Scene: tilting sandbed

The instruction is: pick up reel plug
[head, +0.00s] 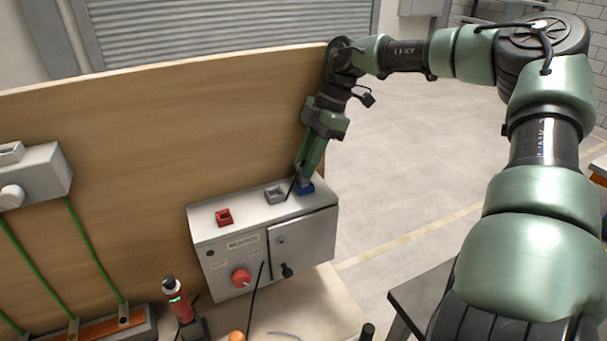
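My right gripper (304,178) points down at the right end of the top of a grey control box (235,222). Its fingertips are at a blue fitting (306,189) there, and a thin black line runs beside them. The fingers are seen edge-on and small, so I cannot tell whether they are open or shut on something. I cannot make out the reel plug for sure; it may be hidden at the fingertips. My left gripper is not in view.
A grey fitting (275,194) and a red fitting (224,216) sit on the box top. A wooden panel (180,130) stands behind it. A red-and-black bottle-like tool (179,300) and a black cable (254,302) are in front. Open floor lies to the right.

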